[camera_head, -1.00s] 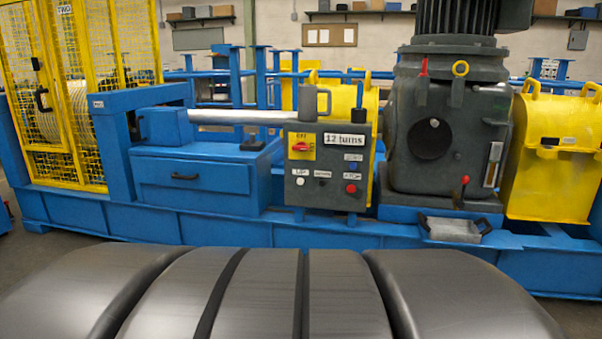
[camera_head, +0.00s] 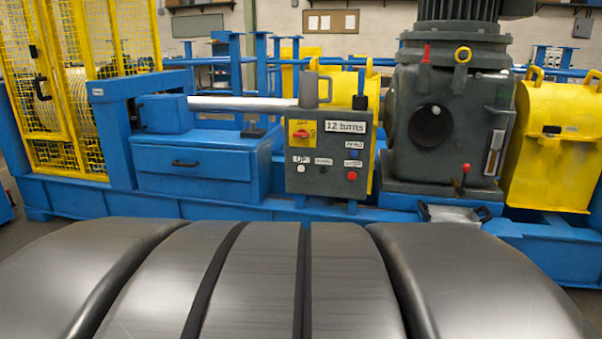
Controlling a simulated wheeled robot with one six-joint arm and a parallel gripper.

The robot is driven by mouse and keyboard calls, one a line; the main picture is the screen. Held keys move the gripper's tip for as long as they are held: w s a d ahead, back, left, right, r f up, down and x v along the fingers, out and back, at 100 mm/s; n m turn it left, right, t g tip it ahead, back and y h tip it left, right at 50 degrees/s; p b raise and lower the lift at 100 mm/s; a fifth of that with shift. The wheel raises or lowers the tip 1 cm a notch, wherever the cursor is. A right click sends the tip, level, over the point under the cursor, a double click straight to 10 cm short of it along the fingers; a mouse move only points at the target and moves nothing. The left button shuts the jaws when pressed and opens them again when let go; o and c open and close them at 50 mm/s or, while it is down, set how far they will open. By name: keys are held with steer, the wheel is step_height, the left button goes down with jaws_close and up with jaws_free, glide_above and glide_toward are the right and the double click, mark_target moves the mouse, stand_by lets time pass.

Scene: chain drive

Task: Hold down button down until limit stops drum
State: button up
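The dark grey control box (camera_head: 325,186) stands near the middle, in front of the blue machine frame. A white button (camera_head: 301,169) sits below the label "UP". A red button (camera_head: 352,176) and a blue button (camera_head: 354,154) are on the right. The plate (camera_head: 345,127) reads "12 turns". A pale drum (camera_head: 45,106) shows behind yellow mesh at the left. My gripper is not in view.
A red rotary switch (camera_head: 301,134) on a yellow plate is at the box's upper left. A blue drawer unit (camera_head: 190,175) stands left of the box. A large dark gearbox (camera_head: 420,170) and a yellow guard (camera_head: 550,165) stand to its right.

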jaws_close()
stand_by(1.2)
